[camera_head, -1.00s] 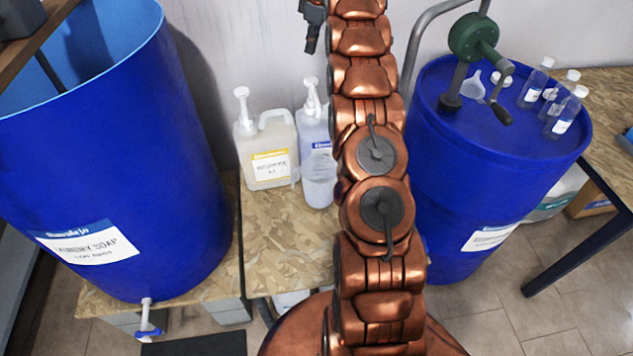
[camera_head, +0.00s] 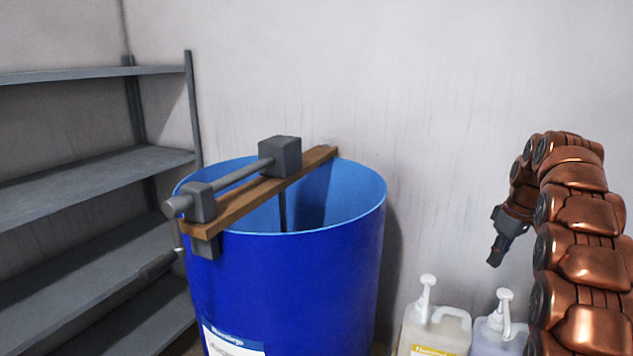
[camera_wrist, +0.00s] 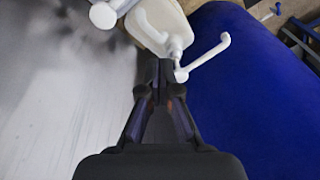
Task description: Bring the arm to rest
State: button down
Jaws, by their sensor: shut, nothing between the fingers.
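My arm is raised at the right of the head view. My gripper (camera_head: 497,252) hangs from its bent end, pointing down, in front of the pale wall. It is empty, and its fingertips (camera_wrist: 165,70) are together in the wrist view. In the wrist view the tips appear close to the white pump head (camera_wrist: 200,52) of a jug; I cannot tell whether they touch it.
A blue open drum (camera_head: 290,285) with a wooden plank (camera_head: 250,200) across its rim stands left of my arm. A yellow-labelled jug (camera_head: 440,335) and a lilac pump bottle (camera_head: 497,335) stand below my gripper. Grey shelves (camera_head: 100,165) are at left.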

jog(key=s+a+m+g, duration=0.2)
jog(key=s+a+m, duration=0.1)
jog(key=s+a, duration=1.55)
jog(key=s+a+f, duration=0.2)
jog(key=s+f, duration=0.1)
jog(key=s, duration=0.5)
jog(key=s+a+f+m+h, duration=0.1)
jog(key=s+a+f, duration=0.1)
jog(key=s, duration=0.7)
jog(key=s+a+f+m+g, duration=0.1)
jog(key=s+f, duration=0.2)
jog(key=s, duration=0.5)
jog(key=shift+s+a+f, duration=0.15)
jog(key=shift+a+f, duration=0.15)
jog(key=shift+a, duration=0.1)
